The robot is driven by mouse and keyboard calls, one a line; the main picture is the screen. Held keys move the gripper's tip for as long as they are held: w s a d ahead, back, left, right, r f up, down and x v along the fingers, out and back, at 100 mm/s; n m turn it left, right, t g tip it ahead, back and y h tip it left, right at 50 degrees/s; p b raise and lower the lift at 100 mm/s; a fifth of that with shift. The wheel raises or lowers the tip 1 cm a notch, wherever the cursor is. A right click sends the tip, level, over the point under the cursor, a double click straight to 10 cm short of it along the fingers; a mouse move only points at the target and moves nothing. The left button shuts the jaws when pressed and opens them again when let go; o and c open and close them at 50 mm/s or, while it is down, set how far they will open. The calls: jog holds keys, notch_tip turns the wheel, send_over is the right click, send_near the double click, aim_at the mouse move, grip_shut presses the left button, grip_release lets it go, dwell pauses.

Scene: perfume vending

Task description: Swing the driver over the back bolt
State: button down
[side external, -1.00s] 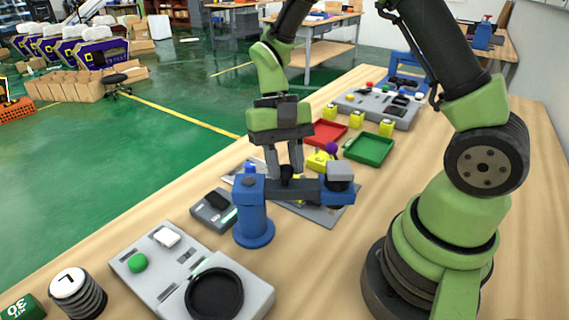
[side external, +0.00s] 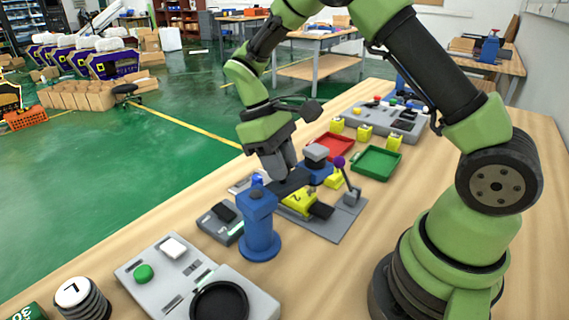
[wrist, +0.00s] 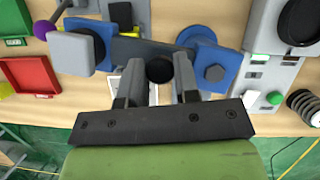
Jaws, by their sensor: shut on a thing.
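The driver is a swing arm on a blue post (side external: 259,228). Its dark arm (side external: 291,183) runs back and right from the post to a blue head (side external: 319,173) with a grey cap (side external: 315,153). My gripper (side external: 279,174) is at the arm's middle; the wrist view shows its fingers (wrist: 158,80) on either side of a black knob (wrist: 159,69), shut on it. A yellow block (side external: 299,203) marked 2 lies on a grey plate (side external: 335,232) below and right of the arm. The back bolt cannot be made out.
A lever with a purple knob (side external: 339,162) stands on the plate's right. Red (side external: 334,146) and green (side external: 377,162) trays and yellow blocks (side external: 364,132) lie behind. A grey panel (side external: 185,285) sits in front. Bare table lies to the right.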

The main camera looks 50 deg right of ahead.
jog(key=shift+w+n, duration=0.2)
jog(key=shift+n, duration=0.1)
dwell(0.4)
jog(key=c, duration=0.9)
grip_release()
jog(key=shift+r, duration=0.1)
jog(key=v, duration=1)
jog(key=shift+s, duration=0.1)
